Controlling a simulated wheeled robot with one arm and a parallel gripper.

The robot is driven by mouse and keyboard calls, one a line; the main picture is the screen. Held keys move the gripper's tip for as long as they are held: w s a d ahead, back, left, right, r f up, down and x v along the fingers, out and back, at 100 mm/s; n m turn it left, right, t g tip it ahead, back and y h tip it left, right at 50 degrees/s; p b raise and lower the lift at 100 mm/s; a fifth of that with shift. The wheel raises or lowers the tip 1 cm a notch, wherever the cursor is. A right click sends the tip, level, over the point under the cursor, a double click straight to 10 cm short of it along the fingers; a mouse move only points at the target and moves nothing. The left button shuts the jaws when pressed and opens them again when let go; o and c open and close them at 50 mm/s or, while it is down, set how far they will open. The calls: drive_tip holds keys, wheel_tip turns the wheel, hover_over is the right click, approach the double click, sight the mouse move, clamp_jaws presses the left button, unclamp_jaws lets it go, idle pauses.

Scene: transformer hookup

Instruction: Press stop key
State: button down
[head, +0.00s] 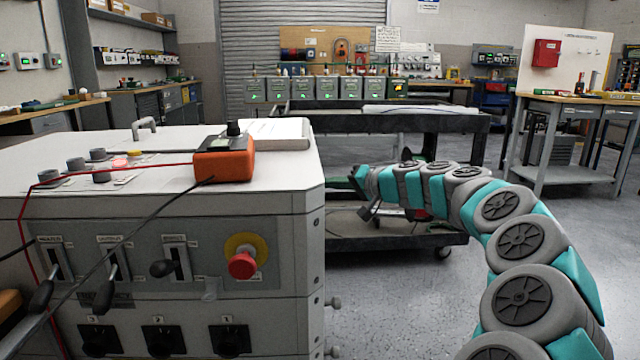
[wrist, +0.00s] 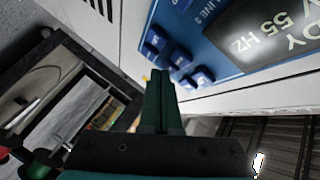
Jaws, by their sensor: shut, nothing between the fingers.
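In the wrist view, a blue panel (wrist: 205,40) with several raised blue keys (wrist: 198,77) sits on a pale housing. I cannot read which key is the stop key. My gripper (wrist: 161,76) has dark green fingers, shut and empty. Their tips appear close to the lowest keys in the picture; whether they touch I cannot tell. In the head view, my gripper (head: 358,176) is right of the white cabinet, and the blue panel is not visible.
The white cabinet (head: 290,240) stands left, with levers and a red mushroom button (head: 242,264) on its front. An orange meter (head: 225,160) with cables sits on top. A dark cart (head: 400,120) stands behind my arm. Open floor lies right.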

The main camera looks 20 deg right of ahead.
drive_tip(key=shift+d, duration=0.1)
idle(0.3)
drive_tip(key=shift+s+d, duration=0.25)
drive_tip(key=shift+d, duration=0.4)
drive_tip(key=shift+d, duration=0.1)
drive_tip(key=d, duration=0.2)
drive_tip(key=s+d, duration=0.1)
drive_tip(key=d, duration=0.1)
drive_tip(key=shift+s+d+b, duration=0.15)
drive_tip(key=shift+d+b, duration=0.15)
drive_tip(key=shift+b, duration=0.1)
drive_tip(key=shift+s, duration=0.15)
idle(0.6)
